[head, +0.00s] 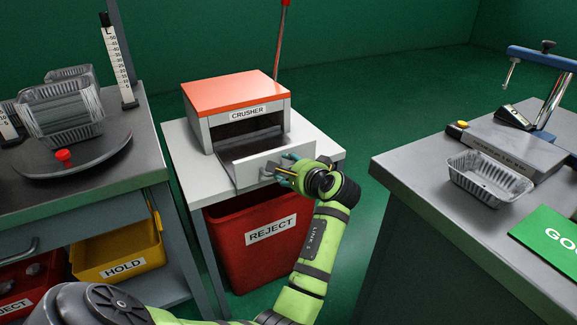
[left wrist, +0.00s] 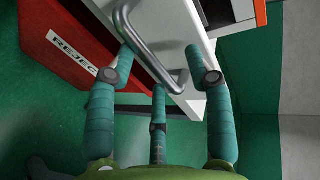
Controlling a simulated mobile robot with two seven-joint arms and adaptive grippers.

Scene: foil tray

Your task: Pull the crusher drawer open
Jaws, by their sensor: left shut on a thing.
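The crusher (head: 237,97) is a grey box with an orange lid, standing on a white-topped stand. Its drawer front (head: 248,160) is a pale panel standing out from the box, with a dark opening behind and above it. My left gripper (head: 284,171) is at the right part of this front. In the left wrist view my left gripper (left wrist: 160,68) has its teal fingers on both sides of the bent metal drawer handle (left wrist: 148,58) and is shut on it. The fingers hide part of the handle in the head view. My right gripper is not in view.
A red reject bin (head: 262,262) stands under the stand. A left bench holds a round plate (head: 75,160) with a foil tray (head: 62,112). A right bench (head: 420,165) holds another foil tray (head: 488,177). Green floor lies between stand and right bench.

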